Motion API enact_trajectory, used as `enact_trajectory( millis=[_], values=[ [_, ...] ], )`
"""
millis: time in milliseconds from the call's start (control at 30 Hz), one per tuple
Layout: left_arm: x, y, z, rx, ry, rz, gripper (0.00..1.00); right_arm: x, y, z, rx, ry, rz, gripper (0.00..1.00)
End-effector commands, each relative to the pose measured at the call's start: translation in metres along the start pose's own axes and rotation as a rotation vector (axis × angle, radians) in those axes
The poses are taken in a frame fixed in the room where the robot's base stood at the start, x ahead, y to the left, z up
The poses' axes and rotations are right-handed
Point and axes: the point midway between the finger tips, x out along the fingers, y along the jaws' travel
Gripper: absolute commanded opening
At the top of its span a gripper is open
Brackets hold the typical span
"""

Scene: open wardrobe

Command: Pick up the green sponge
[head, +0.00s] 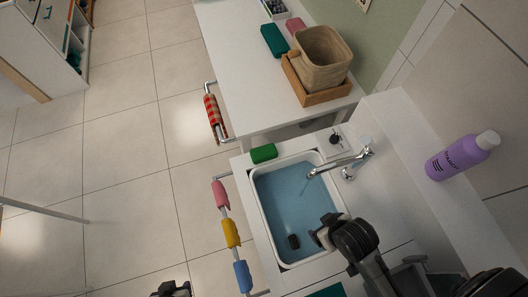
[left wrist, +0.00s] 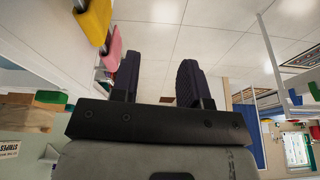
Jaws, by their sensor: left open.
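The green sponge (head: 263,153) lies on the white rim at the upper left corner of the sink (head: 257,205). My left gripper (head: 171,289) shows only at the bottom edge of the head view, over the floor and well below the sponge. In the left wrist view its two dark fingers (left wrist: 158,78) are spread apart with nothing between them. A green item (left wrist: 50,97) shows at the left of that view; I cannot tell whether it is the sponge. A dark part of my right arm reaches over the sink's lower right side; its jaws cannot be made out.
Pink (head: 221,194), yellow (head: 231,233) and blue (head: 242,276) cloths hang on a rail left of the sink. A faucet (head: 342,162) arches over the water. A wooden tray with a basket (head: 323,59) sits on the white table.

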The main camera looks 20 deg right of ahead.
Motion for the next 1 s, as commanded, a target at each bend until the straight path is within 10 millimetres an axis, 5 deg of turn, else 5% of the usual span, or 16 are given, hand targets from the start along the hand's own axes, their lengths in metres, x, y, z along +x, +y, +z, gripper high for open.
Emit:
enact_trajectory(
  millis=[200,633,867,1000],
  values=[
    [0.0,-0.002,0.001,0.006,-0.002,-0.004,0.41,0.0,-0.001,0.0,0.003,-0.001,-0.002,0.8],
    [0.001,-0.004,0.001,0.013,-0.004,-0.01,0.82,0.0,-0.001,0.0,0.003,-0.001,-0.002,0.8],
    [0.0,-0.001,0.0,0.003,-0.003,-0.002,0.83,0.0,0.0,0.0,0.0,-0.002,0.0,0.8],
    [-0.014,-0.004,-0.021,0.004,0.037,-0.008,0.83,-0.012,0.001,-0.003,-0.002,-0.004,0.002,0.8]
  ],
)
